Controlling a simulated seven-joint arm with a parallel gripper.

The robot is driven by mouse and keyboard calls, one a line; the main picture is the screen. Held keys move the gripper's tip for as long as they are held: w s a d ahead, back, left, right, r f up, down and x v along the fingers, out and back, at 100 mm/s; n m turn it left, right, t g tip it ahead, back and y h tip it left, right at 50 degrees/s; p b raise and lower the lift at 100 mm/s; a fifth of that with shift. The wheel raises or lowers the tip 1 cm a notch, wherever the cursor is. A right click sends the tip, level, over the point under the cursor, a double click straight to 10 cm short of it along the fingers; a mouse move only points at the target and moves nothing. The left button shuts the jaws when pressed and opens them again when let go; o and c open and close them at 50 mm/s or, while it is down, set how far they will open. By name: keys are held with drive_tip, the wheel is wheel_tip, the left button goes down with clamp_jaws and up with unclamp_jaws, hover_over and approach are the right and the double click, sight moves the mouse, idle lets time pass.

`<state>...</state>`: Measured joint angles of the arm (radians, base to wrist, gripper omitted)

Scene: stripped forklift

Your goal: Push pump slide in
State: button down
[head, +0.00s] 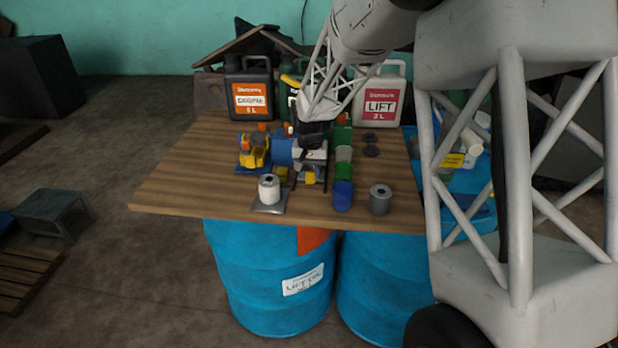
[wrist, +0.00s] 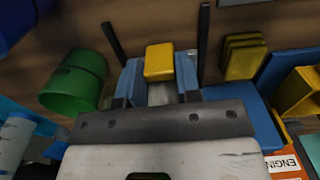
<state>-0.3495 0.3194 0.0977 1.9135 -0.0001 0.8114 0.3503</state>
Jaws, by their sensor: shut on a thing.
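My gripper (head: 310,166) is low over the middle of the wooden table, its grey body hiding much of what is under it. In the wrist view, my gripper (wrist: 158,94) is shut on what seems to be the pump slide, a grey bar with a yellow block (wrist: 158,62) on its end. Blue side pieces (wrist: 187,78) flank the bar. The yellow block also shows below my gripper in the head view (head: 309,177). Thin black rods (wrist: 203,45) stand on both sides. The exact finger contact and how far the slide sits in are hidden.
A yellow-and-blue part (head: 255,151) stands left of my gripper, with a white roll (head: 269,188) in front. A blue cup (head: 343,196), green cups (head: 342,138) and a grey can (head: 380,200) stand to the right. Jugs (head: 249,88) line the back. The table's left end (head: 185,180) is clear.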

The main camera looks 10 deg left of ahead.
drive_tip(key=shift+w, duration=0.25)
drive_tip(key=c, duration=0.8)
unclamp_jaws()
drive_tip(key=shift+r, duration=0.1)
drive_tip(key=shift+r, duration=3.85)
drive_tip(key=shift+c, duration=0.3)
